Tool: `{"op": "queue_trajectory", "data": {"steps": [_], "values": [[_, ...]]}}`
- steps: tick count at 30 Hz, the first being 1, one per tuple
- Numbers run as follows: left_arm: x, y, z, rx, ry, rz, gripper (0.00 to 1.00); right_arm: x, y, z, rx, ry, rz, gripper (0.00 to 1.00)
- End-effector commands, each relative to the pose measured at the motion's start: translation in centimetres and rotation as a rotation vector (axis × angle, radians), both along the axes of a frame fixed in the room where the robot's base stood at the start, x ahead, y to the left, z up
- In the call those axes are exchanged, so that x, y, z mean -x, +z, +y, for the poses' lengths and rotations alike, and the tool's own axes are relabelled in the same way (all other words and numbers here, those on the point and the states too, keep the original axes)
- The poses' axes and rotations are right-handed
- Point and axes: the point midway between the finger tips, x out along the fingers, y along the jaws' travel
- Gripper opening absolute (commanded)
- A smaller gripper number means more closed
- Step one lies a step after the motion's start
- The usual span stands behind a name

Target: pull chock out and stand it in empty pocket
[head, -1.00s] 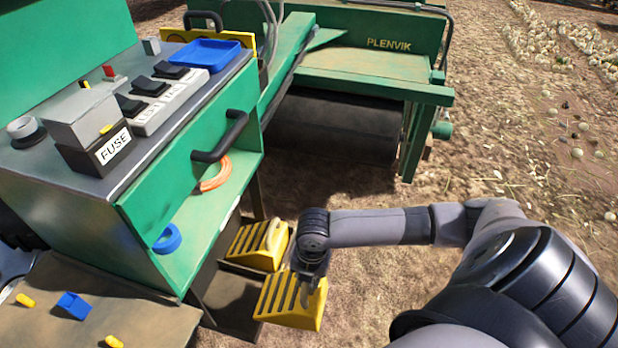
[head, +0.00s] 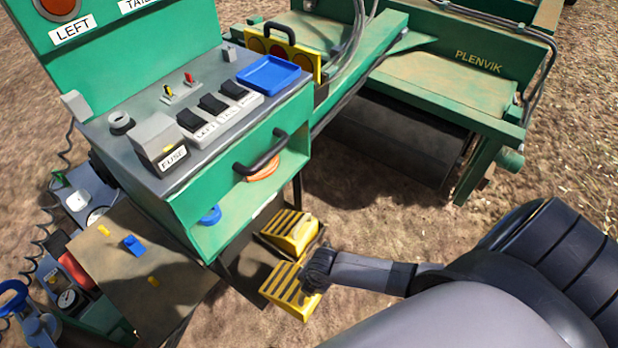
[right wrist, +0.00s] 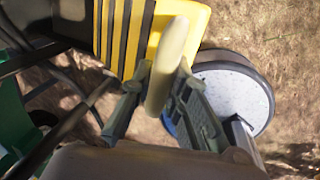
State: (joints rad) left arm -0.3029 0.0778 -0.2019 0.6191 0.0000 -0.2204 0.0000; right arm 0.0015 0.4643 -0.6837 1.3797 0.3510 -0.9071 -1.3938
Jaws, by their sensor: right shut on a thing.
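Two yellow wedge chocks with black stripes are low beside the green cabinet in the head view. The far chock (head: 291,230) lies on a dark rack (head: 243,285) under the cabinet. The near chock (head: 283,284) is at the rack's right side, and I cannot tell whether its base touches the rack. My right gripper (head: 314,284) is at its right end. In the right wrist view the near chock (right wrist: 128,38) fills the top, and my right gripper (right wrist: 160,100) is shut on its pale handle (right wrist: 172,62). My left gripper is not in view.
The green cabinet (head: 235,200) with its black handle stands directly left of and above the chocks. A small brown table (head: 140,262) is at the lower left. The green PLENVIK machine (head: 450,90) stands behind. Bare ground (head: 400,235) lies open to the right.

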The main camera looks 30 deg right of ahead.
Motion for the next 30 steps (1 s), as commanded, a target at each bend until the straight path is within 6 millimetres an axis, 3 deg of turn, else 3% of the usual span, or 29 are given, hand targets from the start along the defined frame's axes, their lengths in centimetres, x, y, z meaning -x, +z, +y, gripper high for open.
{"op": "queue_trajectory", "data": {"steps": [30], "values": [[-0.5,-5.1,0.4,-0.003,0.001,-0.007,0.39,-7.4,-0.9,2.7,-0.005,-0.002,-0.012,0.00]]}}
